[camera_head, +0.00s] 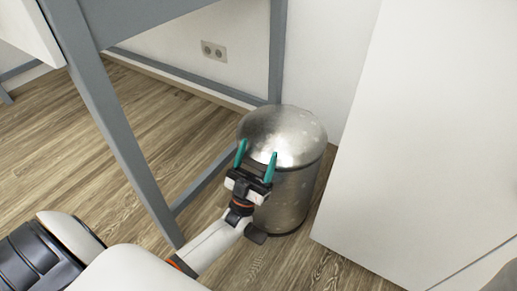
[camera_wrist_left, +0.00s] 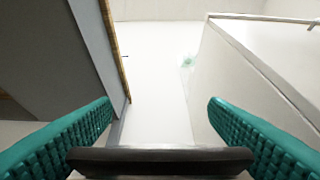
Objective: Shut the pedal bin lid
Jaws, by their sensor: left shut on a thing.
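The pedal bin (camera_head: 290,195) is a round, brushed-metal can standing on the floor between a desk leg and a white cabinet. Its domed lid (camera_head: 287,130) sits down over the body, with no gap that I can see. My left gripper (camera_head: 256,160) is at the near side of the bin, its teal fingers pointing up in front of the lid. The pedal is not clearly visible. My right gripper is out of view.
A grey desk leg (camera_head: 125,125) stands left of the bin, close to my left arm. A white cabinet (camera_head: 430,140) stands close on the right. A wall socket (camera_head: 214,51) is behind. The wooden floor (camera_head: 170,120) under the desk is clear.

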